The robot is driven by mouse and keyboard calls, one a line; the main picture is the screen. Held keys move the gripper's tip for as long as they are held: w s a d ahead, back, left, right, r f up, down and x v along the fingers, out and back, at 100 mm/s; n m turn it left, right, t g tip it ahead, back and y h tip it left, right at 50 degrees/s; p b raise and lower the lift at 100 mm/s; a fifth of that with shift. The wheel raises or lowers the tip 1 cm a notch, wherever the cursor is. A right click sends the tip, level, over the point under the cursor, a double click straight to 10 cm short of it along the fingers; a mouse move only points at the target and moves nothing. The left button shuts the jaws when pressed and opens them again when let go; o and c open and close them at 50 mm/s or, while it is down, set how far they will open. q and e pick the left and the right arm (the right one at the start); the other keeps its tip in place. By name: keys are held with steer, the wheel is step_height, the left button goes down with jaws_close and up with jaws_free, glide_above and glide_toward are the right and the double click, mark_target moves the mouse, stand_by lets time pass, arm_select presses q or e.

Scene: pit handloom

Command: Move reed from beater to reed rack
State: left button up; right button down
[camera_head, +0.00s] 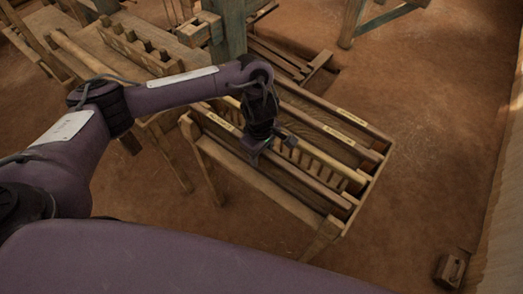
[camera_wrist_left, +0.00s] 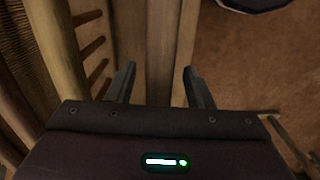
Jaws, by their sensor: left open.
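A wooden rack (camera_head: 262,182) with long parallel slots, slats and small pale labels stands in the middle of the head view. I take it for the reed rack. My left gripper (camera_head: 270,147) points down over its front part, with its jaws apart and empty. In the left wrist view the open fingers (camera_wrist_left: 158,82) are over a plain wooden board. A finely ribbed strip (camera_wrist_left: 17,45), perhaps a reed, lies beside a round rail at the left edge of that view. I cannot tell the beater apart. My right gripper is out of view.
The loom's wooden frame (camera_head: 229,32) and beams stand at the upper left, close behind my left arm. A small wooden block (camera_head: 450,269) lies on the floor at lower right. The brown earth floor (camera_head: 440,130) right of the rack is clear.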

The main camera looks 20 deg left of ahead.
arm_select(q)
steer(key=shift+r, duration=0.3)
step_height(320, 180, up, 7)
steer(key=shift+a+r+p, duration=0.1)
steer(key=shift+p, duration=0.7)
step_height(320, 180, up, 7)
steer(key=p, duration=0.6)
steer(key=shift+a, duration=0.1)
